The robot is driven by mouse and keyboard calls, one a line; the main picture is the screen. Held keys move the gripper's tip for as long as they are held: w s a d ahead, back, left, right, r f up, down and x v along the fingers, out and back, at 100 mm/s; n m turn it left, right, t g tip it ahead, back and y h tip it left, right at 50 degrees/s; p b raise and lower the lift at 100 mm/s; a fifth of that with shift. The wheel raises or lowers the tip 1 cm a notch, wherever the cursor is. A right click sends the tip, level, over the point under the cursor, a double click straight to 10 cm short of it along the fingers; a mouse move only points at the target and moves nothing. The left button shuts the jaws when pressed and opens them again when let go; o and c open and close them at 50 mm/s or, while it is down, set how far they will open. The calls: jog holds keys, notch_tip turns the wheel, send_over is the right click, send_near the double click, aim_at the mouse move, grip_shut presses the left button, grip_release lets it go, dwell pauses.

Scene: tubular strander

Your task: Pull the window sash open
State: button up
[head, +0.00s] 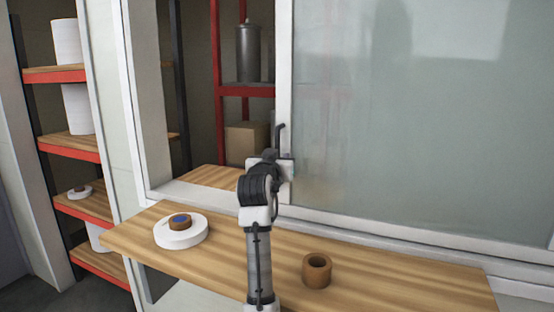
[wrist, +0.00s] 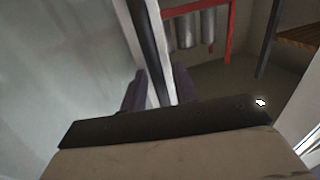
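The window sash (head: 420,110) is a large greyish glass pane in a white frame, on the right in the head view. It also fills the left of the wrist view (wrist: 60,70). A dark upright handle (head: 279,136) stands on the sash's left frame edge; in the wrist view it seems to be the dark bar (wrist: 148,35). My gripper (wrist: 158,90) is at the handle, its two dark fingers apart, one on each side of the bar. A gap shows beside the bar. The fingertips are hidden in the head view behind my wrist, so contact cannot be told.
The window opening left of the sash shows a red-framed shelf (head: 247,90) with a grey cylinder and a box. A wooden counter (head: 400,285) runs below the window, bearing a white roll (head: 181,235) and a brown ring (head: 317,270). More shelves stand at far left.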

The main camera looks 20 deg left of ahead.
jog(key=s+d+b, duration=0.1)
jog(key=s+b, duration=0.3)
jog(key=s, duration=0.9)
jog(key=shift+s+d, duration=0.3)
jog(key=shift+s, duration=0.1)
jog(key=shift+a+r, duration=0.1)
